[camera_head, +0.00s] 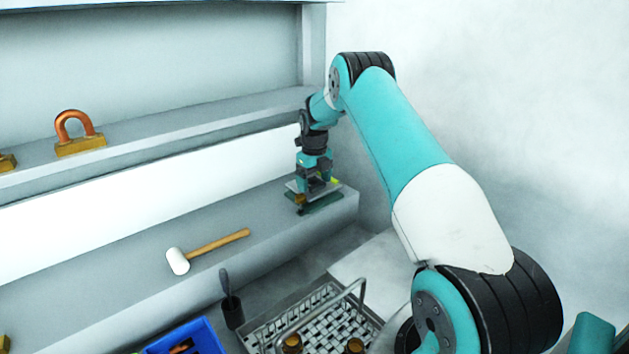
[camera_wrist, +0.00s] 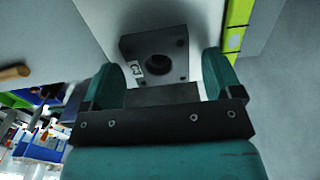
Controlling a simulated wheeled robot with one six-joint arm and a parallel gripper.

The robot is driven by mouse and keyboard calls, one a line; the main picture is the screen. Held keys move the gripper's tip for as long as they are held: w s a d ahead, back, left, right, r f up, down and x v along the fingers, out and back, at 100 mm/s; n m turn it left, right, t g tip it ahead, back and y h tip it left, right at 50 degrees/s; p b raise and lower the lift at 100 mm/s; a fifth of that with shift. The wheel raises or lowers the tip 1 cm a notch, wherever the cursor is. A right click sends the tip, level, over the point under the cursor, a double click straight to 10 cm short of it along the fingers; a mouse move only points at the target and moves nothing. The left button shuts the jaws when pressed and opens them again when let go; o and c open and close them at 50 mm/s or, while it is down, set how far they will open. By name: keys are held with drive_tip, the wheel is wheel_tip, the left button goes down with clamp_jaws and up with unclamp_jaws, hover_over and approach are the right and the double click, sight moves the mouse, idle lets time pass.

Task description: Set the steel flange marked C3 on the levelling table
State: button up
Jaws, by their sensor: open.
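The steel flange (camera_wrist: 182,46) is a dark grey square block with a round central hole and small corner holes. Its white label (camera_wrist: 134,70) seems to read C3. In the wrist view it lies just beyond my fingertips, between their lines. My gripper (camera_head: 314,190) is open, pointing down low over the right end of the lower shelf. In the wrist view a lime-green bar (camera_wrist: 237,22) runs beside the flange. The flange cannot be made out in the head view; whether my fingers touch it is unclear.
A white-headed mallet (camera_head: 178,261) lies on the lower shelf (camera_head: 120,262), left of my gripper. An orange-handled brass block (camera_head: 80,144) stands on the upper shelf. Below are a wire basket (camera_head: 365,300) with brown bottles, a black cup (camera_head: 232,313) and a blue bin (camera_head: 205,338).

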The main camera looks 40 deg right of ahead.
wheel_tip(320, 180, up, 6)
drive_tip(key=b, duration=0.2)
drive_tip(key=shift+r+b, duration=0.25)
drive_tip(key=shift+b, duration=0.15)
drive_tip(key=shift+r, duration=0.5)
